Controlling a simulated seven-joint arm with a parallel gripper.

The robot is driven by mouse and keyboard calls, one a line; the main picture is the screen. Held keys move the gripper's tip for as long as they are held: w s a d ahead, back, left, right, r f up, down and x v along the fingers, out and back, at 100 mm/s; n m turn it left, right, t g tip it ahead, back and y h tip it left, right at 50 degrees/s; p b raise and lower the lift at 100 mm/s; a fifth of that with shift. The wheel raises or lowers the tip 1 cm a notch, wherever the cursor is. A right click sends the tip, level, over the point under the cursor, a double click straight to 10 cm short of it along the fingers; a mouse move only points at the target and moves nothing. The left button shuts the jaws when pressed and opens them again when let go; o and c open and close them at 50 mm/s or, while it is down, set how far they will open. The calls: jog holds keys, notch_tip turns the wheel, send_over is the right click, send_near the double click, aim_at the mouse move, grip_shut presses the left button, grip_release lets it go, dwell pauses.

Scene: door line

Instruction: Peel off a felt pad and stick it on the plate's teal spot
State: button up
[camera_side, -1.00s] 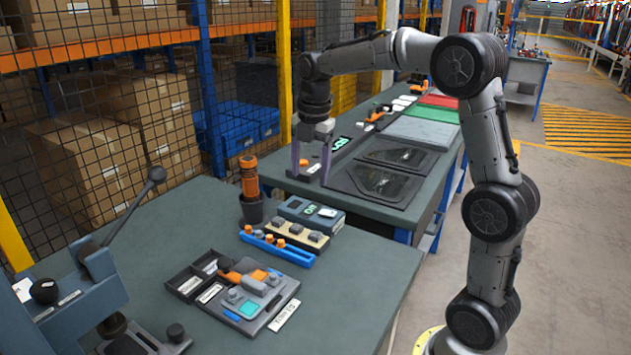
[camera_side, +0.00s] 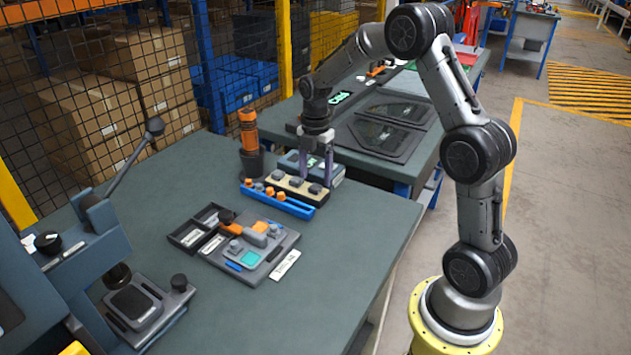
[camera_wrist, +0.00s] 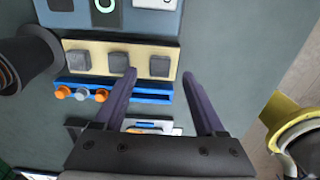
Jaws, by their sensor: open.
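A cream backing strip (camera_side: 284,187) carries three grey square felt pads in a row. In the wrist view the pads are the left one (camera_wrist: 77,60), the middle one (camera_wrist: 118,61) and the right one (camera_wrist: 159,66). My gripper (camera_side: 316,176) is open and points down over the right end of the strip; it also shows in the wrist view (camera_wrist: 159,75), its fingertips either side of the right pad. I cannot tell its exact height. The grey plate (camera_side: 284,244) lies nearer the camera, with a teal spot (camera_side: 250,258) on it.
A blue rail (camera_side: 285,205) with orange and grey knobs lies along the strip's near side. A blue-grey device (camera_side: 300,162) stands behind it, a dark cup with an orange-topped tool (camera_side: 249,140) to its left. A lever press (camera_side: 130,290) stands front left. The right table area is clear.

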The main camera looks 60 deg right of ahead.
aim_at(315, 187)
jog(key=shift+f, duration=1.5)
grip_shut()
jog(key=c, duration=0.8)
grip_release()
grip_shut()
jog(key=shift+r, duration=0.25)
jog(key=shift+r, duration=2.95)
